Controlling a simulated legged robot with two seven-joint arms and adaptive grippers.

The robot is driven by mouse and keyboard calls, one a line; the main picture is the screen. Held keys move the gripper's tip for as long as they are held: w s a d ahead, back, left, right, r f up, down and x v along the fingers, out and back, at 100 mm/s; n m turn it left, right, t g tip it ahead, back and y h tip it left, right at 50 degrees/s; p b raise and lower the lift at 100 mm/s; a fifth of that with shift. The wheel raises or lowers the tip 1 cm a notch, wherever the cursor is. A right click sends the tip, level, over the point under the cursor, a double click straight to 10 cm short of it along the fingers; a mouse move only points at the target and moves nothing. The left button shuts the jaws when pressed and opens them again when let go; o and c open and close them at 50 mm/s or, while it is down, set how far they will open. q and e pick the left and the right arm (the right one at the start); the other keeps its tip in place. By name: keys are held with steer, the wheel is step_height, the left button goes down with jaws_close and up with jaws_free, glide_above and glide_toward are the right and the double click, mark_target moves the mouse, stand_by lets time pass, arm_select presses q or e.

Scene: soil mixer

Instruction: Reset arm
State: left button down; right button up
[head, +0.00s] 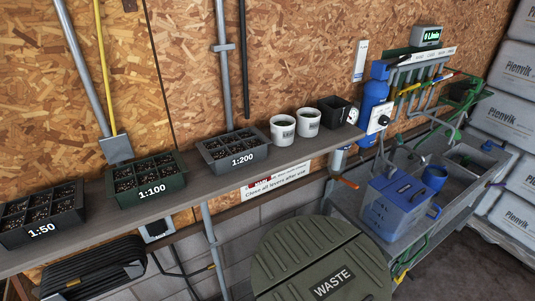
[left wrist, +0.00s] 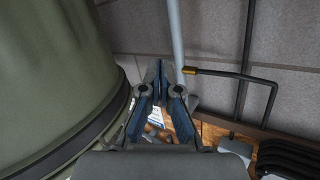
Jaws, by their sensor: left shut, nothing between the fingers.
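My left gripper (left wrist: 159,72) shows in the left wrist view, its two dark fingers together at the tips with nothing between them. It hangs in free space beside the large green bin at the left of that view, apart from it as far as I can tell. A grey pipe and a block wall lie behind it. In the head view neither gripper shows. The green waste bin (head: 300,255), with a lid marked WASTE, stands at the bottom middle there.
A shelf (head: 95,215) carries soil trays marked 1:50 (head: 40,212), 1:100 (head: 148,181) and 1:200 (head: 235,151), plus white pots (head: 283,130) and a black pot (head: 335,112). A sink bench (head: 340,205) with levers and a blue container (head: 393,208) stands right. White bags (head: 513,120) are stacked far right.

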arm_select(q)
steer(key=s+f+g, duration=0.5)
steer(key=s+f, duration=0.4)
steer(key=f, duration=0.3)
steer(key=s+a+f+g, duration=0.1)
steer(key=s+f+g, duration=0.2)
steer(key=s, duration=0.7)
steer(key=s+a+f+g, duration=0.2)
steer(key=s+f+g, duration=0.1)
steer(key=s+f, duration=0.4)
steer(key=s+a+f+g, duration=0.2)
steer(key=s+f+g, duration=0.2)
steer(key=s, duration=0.9)
steer(key=shift+s+a+f+n+y, duration=0.2)
steer(key=shift+s+f+n+y, duration=0.15)
steer(key=shift+f, duration=0.3)
